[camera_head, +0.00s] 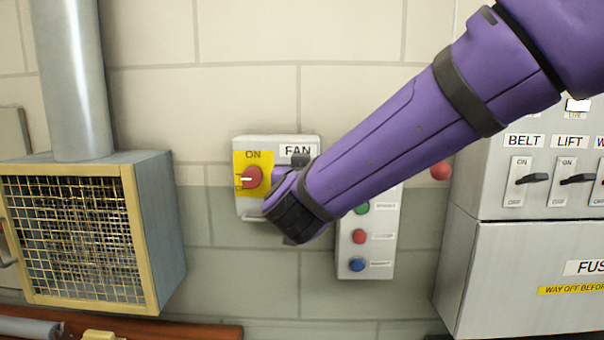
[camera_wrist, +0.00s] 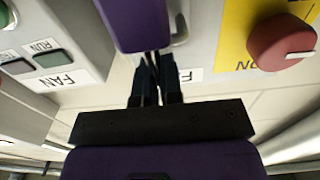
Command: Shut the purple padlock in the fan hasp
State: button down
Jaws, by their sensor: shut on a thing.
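The fan switch box (camera_head: 310,143) is on the wall, with a yellow plate (camera_head: 239,160), a red knob (camera_head: 250,177) and a FAN label. The knob's white mark lies sideways, not toward ON. In the wrist view, my gripper (camera_wrist: 153,60) is shut on the purple padlock (camera_wrist: 143,25), whose body fills the top middle. A curved grey metal piece (camera_wrist: 180,25) shows beside the padlock; I cannot tell if it is the shackle or part of the hasp. Whether the shackle is through the hasp is hidden.
A push-button box (camera_head: 350,262) with green, red and blue buttons is right of the switch, close behind my arm. A caged grille box (camera_head: 160,215) stands at left. A large grey panel (camera_head: 500,255) with BELT and LIFT switches is at right.

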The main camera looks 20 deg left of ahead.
jog(key=shift+f, duration=0.15)
jog(key=c, duration=0.6)
grip_release()
jog(key=shift+o, duration=0.2)
jog(key=shift+s, duration=0.15)
jog(key=v, duration=0.6)
jog(key=shift+s, duration=0.4)
jog(key=shift+d, duration=0.1)
dwell(0.4)
